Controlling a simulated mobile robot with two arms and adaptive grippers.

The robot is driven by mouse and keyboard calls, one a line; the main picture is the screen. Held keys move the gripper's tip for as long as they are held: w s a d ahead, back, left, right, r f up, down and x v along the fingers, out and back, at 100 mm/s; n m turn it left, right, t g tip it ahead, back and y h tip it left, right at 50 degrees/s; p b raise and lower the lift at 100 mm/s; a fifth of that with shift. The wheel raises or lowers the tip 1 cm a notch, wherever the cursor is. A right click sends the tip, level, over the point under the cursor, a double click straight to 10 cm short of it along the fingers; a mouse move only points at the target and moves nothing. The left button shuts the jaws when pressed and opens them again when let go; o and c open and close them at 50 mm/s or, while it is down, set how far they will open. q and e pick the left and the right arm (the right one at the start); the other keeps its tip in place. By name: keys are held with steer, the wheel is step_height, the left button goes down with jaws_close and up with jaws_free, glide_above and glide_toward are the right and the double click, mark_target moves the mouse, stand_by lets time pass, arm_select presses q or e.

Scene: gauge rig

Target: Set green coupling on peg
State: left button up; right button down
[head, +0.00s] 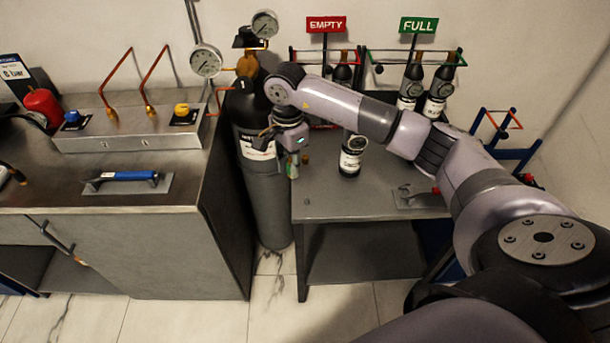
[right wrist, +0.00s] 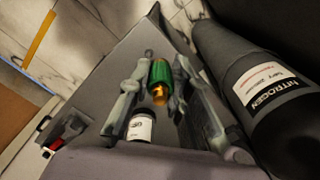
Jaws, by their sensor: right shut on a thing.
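The green coupling (right wrist: 160,74), with a brass end, sits between the two fingers of my right gripper (right wrist: 157,78) in the right wrist view. The gripper is shut on it. In the head view my right gripper (head: 292,164) hangs beside the black cylinder, over the left edge of the grey table, and the coupling shows only as a small green patch (head: 292,171). I cannot make out the peg with certainty. My left gripper is not in view.
The tall nitrogen cylinder (head: 265,195) stands close left of the gripper; its label shows in the wrist view (right wrist: 265,85). A small dark bottle (head: 351,158) stands on the grey table (head: 325,198). More bottles stand in racks under the EMPTY (head: 326,25) and FULL (head: 418,25) signs.

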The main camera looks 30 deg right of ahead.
steer(key=d+f+m, duration=0.1)
steer(key=d+f, duration=0.1)
steer(key=s+d+f+m, duration=0.1)
steer(key=f+m, duration=0.1)
steer(key=shift+s+d+f+m, duration=0.15)
steer(key=shift+d+m, duration=0.15)
steer(key=shift+d, duration=0.05)
steer(key=shift+d+f, duration=0.15)
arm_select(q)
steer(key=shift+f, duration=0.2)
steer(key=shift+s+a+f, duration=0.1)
arm_select(e)
steer(key=shift+m, duration=0.3)
steer(key=shift+f+b, duration=0.15)
steer(key=shift+b, duration=0.2)
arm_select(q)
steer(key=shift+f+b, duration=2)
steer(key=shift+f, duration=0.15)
arm_select(e)
steer(key=shift+f, duration=2.45)
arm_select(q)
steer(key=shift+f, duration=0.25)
